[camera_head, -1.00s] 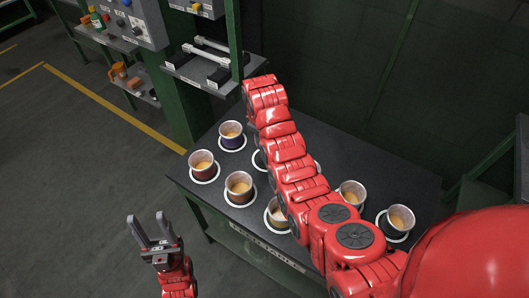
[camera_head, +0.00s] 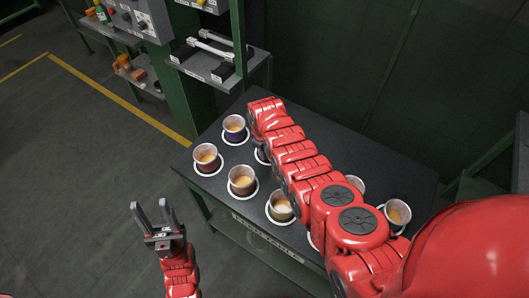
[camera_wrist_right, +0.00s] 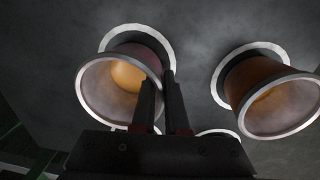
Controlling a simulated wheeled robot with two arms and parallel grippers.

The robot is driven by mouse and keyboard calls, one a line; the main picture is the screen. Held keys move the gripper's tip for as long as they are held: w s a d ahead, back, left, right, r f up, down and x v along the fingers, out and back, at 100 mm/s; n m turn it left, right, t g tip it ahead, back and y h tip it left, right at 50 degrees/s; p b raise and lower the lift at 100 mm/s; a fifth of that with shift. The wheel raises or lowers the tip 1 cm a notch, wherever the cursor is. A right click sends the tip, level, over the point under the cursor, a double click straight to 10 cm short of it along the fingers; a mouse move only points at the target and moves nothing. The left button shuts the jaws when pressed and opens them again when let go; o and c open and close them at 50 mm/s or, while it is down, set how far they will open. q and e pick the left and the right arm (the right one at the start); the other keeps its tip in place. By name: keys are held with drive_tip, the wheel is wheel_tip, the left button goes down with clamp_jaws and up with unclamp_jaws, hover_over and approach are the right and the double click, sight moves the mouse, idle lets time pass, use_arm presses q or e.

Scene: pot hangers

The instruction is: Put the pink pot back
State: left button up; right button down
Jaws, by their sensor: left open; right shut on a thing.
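In the right wrist view, my right gripper (camera_wrist_right: 165,98) is shut on the wall of a dull pinkish-mauve pot (camera_wrist_right: 152,55), one finger inside the rim and one outside. This appears to be the pink pot; the dim light leaves its colour unsure. The pot is in front of a pale ring (camera_wrist_right: 137,30); I cannot tell whether it is fully seated. In the head view my right arm hides this gripper, and I cannot pick out the pot there. My left gripper (camera_head: 151,206) is open and empty, left of the table.
The dark table (camera_head: 330,135) holds several pots in white rings, among them a purple pot (camera_head: 234,129), a maroon pot (camera_head: 206,158) and an orange-brown pot (camera_head: 242,181). A brownish-orange pot (camera_wrist_right: 245,82) is close on the right. A shelf (camera_head: 205,68) stands behind.

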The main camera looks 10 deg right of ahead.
drive_tip(key=shift+s, duration=0.1)
drive_tip(key=shift+f, duration=0.2)
drive_tip(key=c, duration=0.9)
unclamp_jaws()
drive_tip(key=shift+c, duration=0.2)
